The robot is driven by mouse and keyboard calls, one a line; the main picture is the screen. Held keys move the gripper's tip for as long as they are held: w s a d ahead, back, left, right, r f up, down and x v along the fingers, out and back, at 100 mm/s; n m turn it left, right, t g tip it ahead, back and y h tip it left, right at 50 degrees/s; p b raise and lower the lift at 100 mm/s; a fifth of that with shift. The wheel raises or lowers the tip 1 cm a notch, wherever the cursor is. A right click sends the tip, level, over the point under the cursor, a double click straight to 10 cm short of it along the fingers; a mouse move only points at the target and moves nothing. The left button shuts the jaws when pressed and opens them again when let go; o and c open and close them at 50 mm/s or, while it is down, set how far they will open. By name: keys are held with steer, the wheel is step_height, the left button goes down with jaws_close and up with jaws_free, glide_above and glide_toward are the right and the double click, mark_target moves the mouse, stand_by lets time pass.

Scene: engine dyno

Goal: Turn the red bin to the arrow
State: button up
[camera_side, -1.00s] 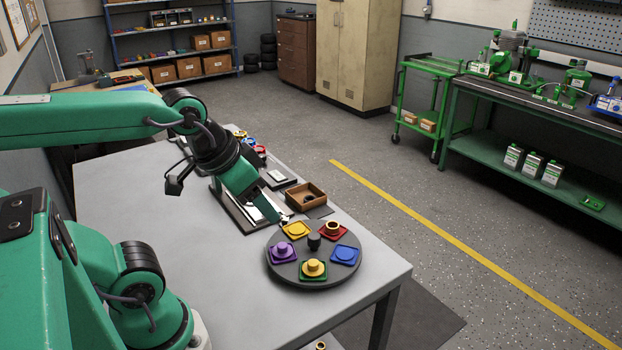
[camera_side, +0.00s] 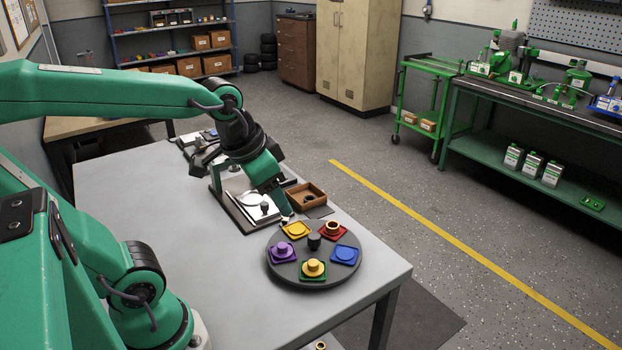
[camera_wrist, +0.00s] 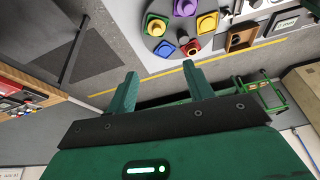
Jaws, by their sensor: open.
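A dark round turntable (camera_side: 300,277) sits near the table's front corner, with a black central knob (camera_side: 314,241). The red bin (camera_side: 332,231) is on its far right side and holds a brass-coloured ring; it also shows in the wrist view (camera_wrist: 192,47). Around it sit a yellow bin (camera_side: 295,230), a blue bin (camera_side: 345,255), a green bin with a yellow piece (camera_side: 313,270) and a purple bin (camera_side: 283,252). My gripper (camera_side: 286,212) is by the turntable's far left edge, near the yellow bin; in the wrist view its fingers (camera_wrist: 160,75) are apart and empty. I cannot make out the arrow.
The grey table (camera_side: 200,240) is clear to the left. A yellow floor line (camera_side: 450,240) runs beyond the table.

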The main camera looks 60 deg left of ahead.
steer(key=w+a+f+m+g, duration=0.2)
steer(key=w+a+f, duration=0.15)
steer(key=w, duration=0.35)
steer(key=m+g, duration=0.2)
glide_toward(314, 235)
steer(key=shift+s+d, duration=0.2)
steer(key=shift+s, duration=0.05)
steer(key=shift+w+a+f, duration=0.25)
steer(key=shift+w+f, duration=0.1)
steer(key=shift+f, duration=0.3)
steer(key=shift+f, duration=0.15)
steer(key=shift+f, duration=3.75)
jaws_close()
